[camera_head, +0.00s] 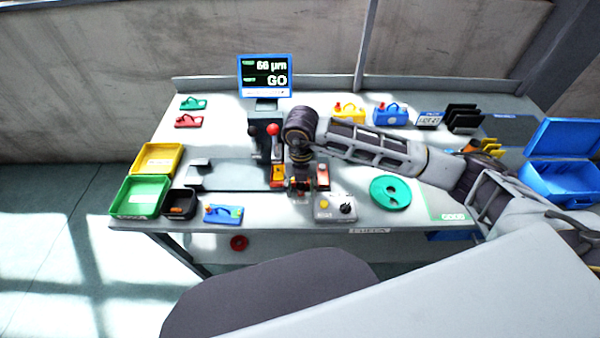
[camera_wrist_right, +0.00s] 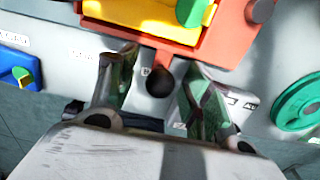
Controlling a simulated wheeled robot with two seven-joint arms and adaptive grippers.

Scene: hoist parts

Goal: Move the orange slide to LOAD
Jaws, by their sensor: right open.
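The orange slide (camera_wrist_right: 228,38) is at the top of the right wrist view, with a yellow block (camera_wrist_right: 150,15) and a green part (camera_wrist_right: 192,10) on it. A dark ball knob (camera_wrist_right: 160,82) hangs from its near side on a short orange stem. My right gripper (camera_head: 301,184) is open, pointing down over the fixture. Its fingers stand on either side of the knob, apart from it as far as I can tell. In the head view, orange parts (camera_head: 322,176) show beside the gripper, which hides the middle. I cannot read a LOAD label. My left gripper is out of view.
A monitor (camera_head: 265,78) reading GO stands behind a red-knobbed lever (camera_head: 273,130). A grey control box (camera_head: 335,207) sits in front right, near a green disc (camera_head: 390,192). Yellow (camera_head: 157,158) and green (camera_head: 138,196) trays stand left; a blue case (camera_head: 560,180) lies right.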

